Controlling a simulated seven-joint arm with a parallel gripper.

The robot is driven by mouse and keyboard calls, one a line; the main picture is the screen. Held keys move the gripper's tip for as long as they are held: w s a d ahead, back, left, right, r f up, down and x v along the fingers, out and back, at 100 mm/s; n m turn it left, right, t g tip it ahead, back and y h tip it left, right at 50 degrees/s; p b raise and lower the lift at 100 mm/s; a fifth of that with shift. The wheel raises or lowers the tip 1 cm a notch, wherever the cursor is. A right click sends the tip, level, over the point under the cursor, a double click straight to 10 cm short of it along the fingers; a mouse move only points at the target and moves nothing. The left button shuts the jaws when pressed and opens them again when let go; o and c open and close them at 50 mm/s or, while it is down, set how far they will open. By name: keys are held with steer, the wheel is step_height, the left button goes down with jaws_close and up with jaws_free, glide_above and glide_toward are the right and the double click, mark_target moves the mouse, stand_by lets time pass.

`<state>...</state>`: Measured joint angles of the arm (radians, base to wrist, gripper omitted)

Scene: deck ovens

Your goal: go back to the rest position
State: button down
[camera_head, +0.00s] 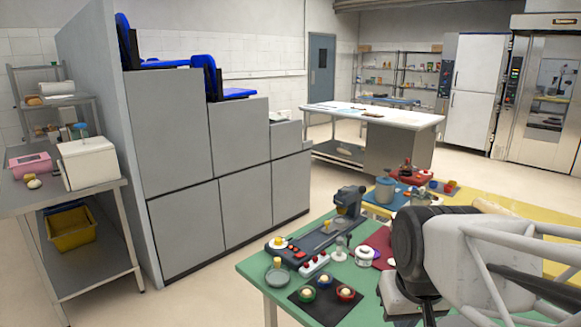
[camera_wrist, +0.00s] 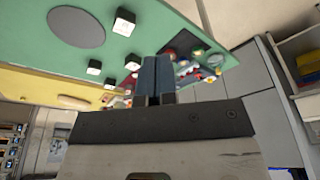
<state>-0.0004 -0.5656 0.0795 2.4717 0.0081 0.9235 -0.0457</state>
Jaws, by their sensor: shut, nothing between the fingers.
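My gripper (camera_wrist: 156,72) shows in the wrist view, its two blue-grey fingers together with nothing between them. It is over or beside the green table top, apart from the objects in view as far as I can tell. In the head view my arm fills the lower right corner, and the fingers cannot be made out there. The green table (camera_head: 262,266) also shows tilted in the wrist view (camera_wrist: 130,35).
Grey cabinets (camera_head: 185,225) stand left, with open floor between. Dark square blocks (camera_wrist: 124,21) show in the wrist view.

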steer(key=shift+m, duration=0.3)
steer(key=s, duration=0.1)
steer(key=s+f, duration=0.1)
steer(key=s, duration=0.2)
steer(key=shift+d+f, duration=0.15)
steer(key=shift+d, duration=0.1)
